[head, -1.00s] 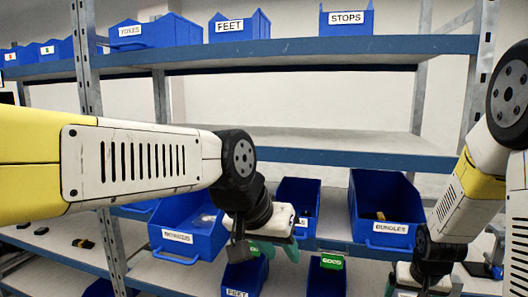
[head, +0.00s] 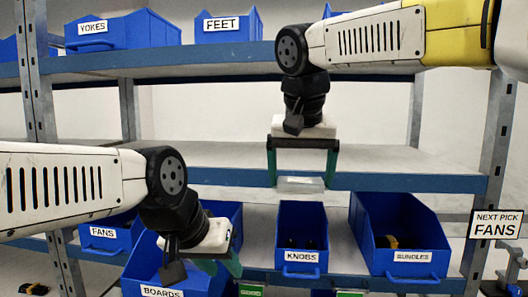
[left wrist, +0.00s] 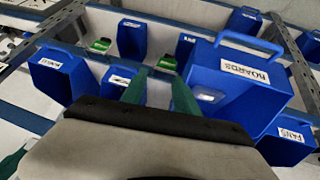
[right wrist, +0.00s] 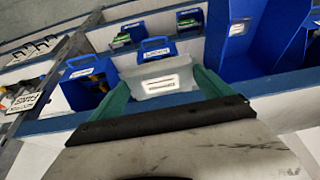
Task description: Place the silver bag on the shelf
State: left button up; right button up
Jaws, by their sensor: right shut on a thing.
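The silver bag (head: 300,185) is a small, pale, flat pack with a white label, which shows in the right wrist view (right wrist: 160,82). My right gripper (head: 301,180) is shut on it, with green fingers at both its sides. It hangs in front of the empty middle shelf (head: 420,181), near the shelf's front edge; I cannot tell whether it touches. My left gripper (head: 218,270) is lower left, by the blue BOARDS bin (head: 135,275). Its green fingers stand apart with nothing between them in the left wrist view (left wrist: 158,80).
The middle shelf is bare. Blue bins stand below it, among them KNOBS (head: 302,240), BUNDLES (head: 400,235) and FANS (head: 105,238). YOKES (head: 125,30) and FEET (head: 228,30) bins stand on the top shelf. A FANS sign (head: 496,224) hangs at the right post (head: 495,125).

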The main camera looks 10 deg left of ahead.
jog(key=shift+v, duration=0.85)
jog(key=shift+w+d+r, duration=0.1)
jog(key=shift+w+r, duration=0.1)
jog(key=shift+w, duration=0.15)
send_near(301, 165)
jog(key=f, duration=0.5)
jog(key=shift+s, duration=0.35)
jog(key=w, duration=0.3)
jog(key=shift+w+f, duration=0.1)
jog(key=shift+f, duration=0.2)
